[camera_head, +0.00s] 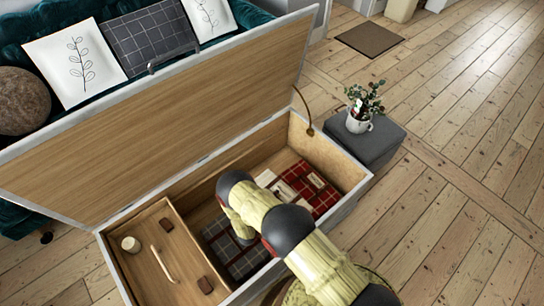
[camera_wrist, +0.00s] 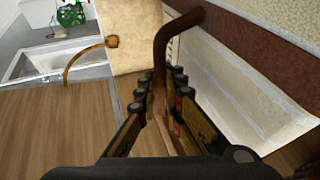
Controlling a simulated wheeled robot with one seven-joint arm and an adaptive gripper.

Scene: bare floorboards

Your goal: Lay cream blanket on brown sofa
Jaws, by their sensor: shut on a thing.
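I cannot make out a cream blanket or a brown sofa in either view. A teal sofa (camera_head: 105,8), partly hidden by a raised chest lid, shows at the top left in the head view. My arm reaches down over the open chest (camera_head: 355,172) in the head view, and its end is hidden there. In the wrist view my gripper (camera_wrist: 165,88) is shut on a dark brown curved bar (camera_wrist: 162,48). The bar bends toward a brown edge at the upper right; what it belongs to is unclear.
The wood-lined lid (camera_head: 150,135) stands open. The chest holds red plaid cloth (camera_head: 325,200), grey plaid cloth (camera_head: 245,262) and a wooden tray (camera_head: 150,212) with a candle (camera_head: 130,244). A potted plant (camera_head: 362,100) stands on a grey block (camera_head: 372,142).

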